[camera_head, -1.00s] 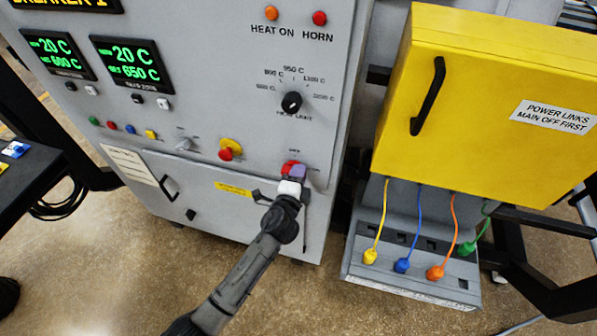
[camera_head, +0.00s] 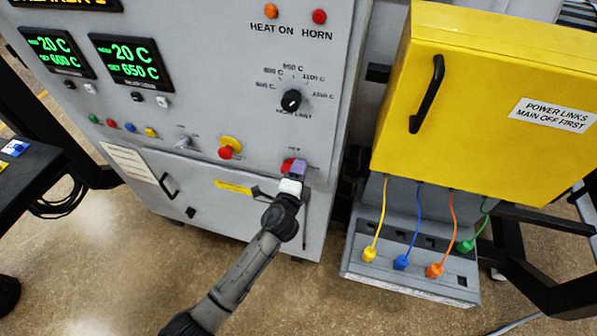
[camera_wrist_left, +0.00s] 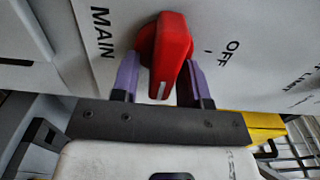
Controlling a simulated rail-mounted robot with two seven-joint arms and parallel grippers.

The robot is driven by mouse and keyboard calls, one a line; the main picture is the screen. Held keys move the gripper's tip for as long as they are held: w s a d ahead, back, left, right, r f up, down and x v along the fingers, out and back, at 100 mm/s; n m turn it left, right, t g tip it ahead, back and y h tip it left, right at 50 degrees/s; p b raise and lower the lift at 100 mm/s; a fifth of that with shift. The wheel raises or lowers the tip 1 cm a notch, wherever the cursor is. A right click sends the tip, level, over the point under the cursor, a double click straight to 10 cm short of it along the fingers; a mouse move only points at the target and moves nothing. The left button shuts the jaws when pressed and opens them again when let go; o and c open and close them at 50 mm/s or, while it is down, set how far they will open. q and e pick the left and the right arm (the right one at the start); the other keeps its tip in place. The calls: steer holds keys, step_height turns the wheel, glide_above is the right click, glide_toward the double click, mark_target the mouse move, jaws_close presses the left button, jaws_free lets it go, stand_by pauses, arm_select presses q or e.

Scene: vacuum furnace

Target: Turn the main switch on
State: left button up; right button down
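The main switch is a red rotary knob (camera_wrist_left: 168,50) on the grey cabinet front. In the left wrist view it stands between the words MAIN and OFF, with a white line on its handle. It also shows in the head view (camera_head: 288,165), partly hidden by my gripper. My left gripper (camera_head: 297,170) is at the switch. In the left wrist view its purple fingers (camera_wrist_left: 160,80) stand on either side of the red handle. A gap shows on the left side; the right finger looks close to the handle, and contact cannot be told. My right gripper is not in view.
A yellow power links box (camera_head: 480,100) stands right of the cabinet, with coloured cables plugged in below it. A red-and-yellow button (camera_head: 229,147) sits left of the switch, and a limit dial (camera_head: 291,100) above it. A black table edge (camera_head: 30,175) is at far left.

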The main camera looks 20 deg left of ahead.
arm_select(q)
steer(key=shift+o, duration=0.4)
steer(key=shift+s, duration=0.1)
steer(key=shift+s, duration=0.35)
steer(key=s, duration=1.3)
steer(key=shift+d+b, duration=0.3)
